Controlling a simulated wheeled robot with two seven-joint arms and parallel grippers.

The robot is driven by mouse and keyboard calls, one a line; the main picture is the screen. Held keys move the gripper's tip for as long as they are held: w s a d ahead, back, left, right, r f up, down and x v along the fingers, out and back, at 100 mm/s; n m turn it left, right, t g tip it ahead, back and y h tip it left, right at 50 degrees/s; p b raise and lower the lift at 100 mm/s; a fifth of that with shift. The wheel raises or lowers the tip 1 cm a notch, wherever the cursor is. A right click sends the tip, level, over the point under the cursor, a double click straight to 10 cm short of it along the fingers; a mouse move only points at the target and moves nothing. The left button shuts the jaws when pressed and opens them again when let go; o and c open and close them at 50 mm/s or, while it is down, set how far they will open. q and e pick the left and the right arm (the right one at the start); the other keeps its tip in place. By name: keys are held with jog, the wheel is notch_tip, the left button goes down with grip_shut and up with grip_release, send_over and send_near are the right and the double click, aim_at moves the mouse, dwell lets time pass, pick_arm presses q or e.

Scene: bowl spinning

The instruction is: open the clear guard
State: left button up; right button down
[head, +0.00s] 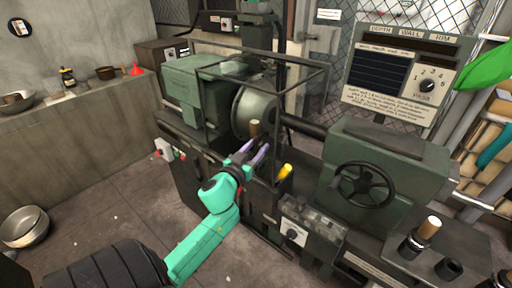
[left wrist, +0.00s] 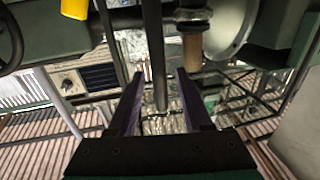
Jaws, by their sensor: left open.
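The clear guard (head: 328,67) is a dark box frame with see-through panels around the round chuck (head: 257,111) of the green lathe. It looks closed over the chuck. My left gripper (head: 254,151) is open at the guard's lower front, just below a tan wooden knob (head: 254,128). In the left wrist view my left gripper (left wrist: 160,95) has its purple fingers apart. A dark bar (left wrist: 155,50) runs between them in the picture, and the wooden knob (left wrist: 192,52) is just beyond the right finger. I cannot tell whether a finger touches the bar. My right gripper is not in view.
A yellow handle (head: 286,171) stands just right of my gripper. A handwheel (head: 366,184) and another wooden-topped lever (head: 430,228) are to the right. A sign panel (head: 401,75) rises behind.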

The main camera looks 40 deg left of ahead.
pick_arm(q)
grip_shut()
dwell(1.4)
